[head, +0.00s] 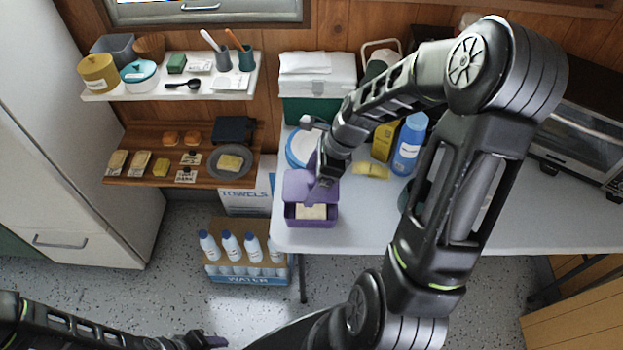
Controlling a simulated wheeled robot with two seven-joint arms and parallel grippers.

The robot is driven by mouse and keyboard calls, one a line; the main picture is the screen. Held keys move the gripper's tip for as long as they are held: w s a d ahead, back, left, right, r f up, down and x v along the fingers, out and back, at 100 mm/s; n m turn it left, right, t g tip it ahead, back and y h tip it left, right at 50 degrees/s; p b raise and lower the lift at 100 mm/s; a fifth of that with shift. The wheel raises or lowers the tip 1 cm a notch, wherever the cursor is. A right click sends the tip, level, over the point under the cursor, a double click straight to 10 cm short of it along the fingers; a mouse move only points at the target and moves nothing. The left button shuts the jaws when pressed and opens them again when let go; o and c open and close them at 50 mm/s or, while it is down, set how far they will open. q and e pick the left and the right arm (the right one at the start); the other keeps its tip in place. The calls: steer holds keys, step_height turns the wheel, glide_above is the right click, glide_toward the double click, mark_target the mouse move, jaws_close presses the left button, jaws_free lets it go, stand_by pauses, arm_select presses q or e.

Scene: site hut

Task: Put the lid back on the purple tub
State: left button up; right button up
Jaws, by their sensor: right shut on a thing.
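The purple tub (311,222) stands at the front left corner of the white table, with a pale block (311,211) showing inside it. The purple lid (297,187) is held by my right gripper (324,178) at the tub's back side, leaving the front of the tub uncovered. My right gripper is shut on the lid; its fingertips are partly hidden. I cannot tell whether the lid touches the tub's rim. My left gripper (205,342) is low at the bottom edge, partly cut off, away from the tub; its jaws are unclear.
Behind the lid is a blue-rimmed round container (299,150). A yellow sponge-like piece (371,170), a yellow box (384,140) and a blue bottle (408,146) stand to the right on the table (480,215). A crate of water bottles (246,270) sits on the floor.

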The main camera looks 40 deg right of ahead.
step_height(320, 180, down, 5)
steer(key=b, duration=0.4)
steer(key=shift+r, duration=0.15)
steer(key=shift+f+b, duration=0.75)
steer(key=shift+f, duration=0.1)
stand_by(0.9)
steer(key=shift+f+p, duration=0.35)
stand_by(1.5)
steer(key=o, duration=1.3)
steer(key=shift+c, duration=0.2)
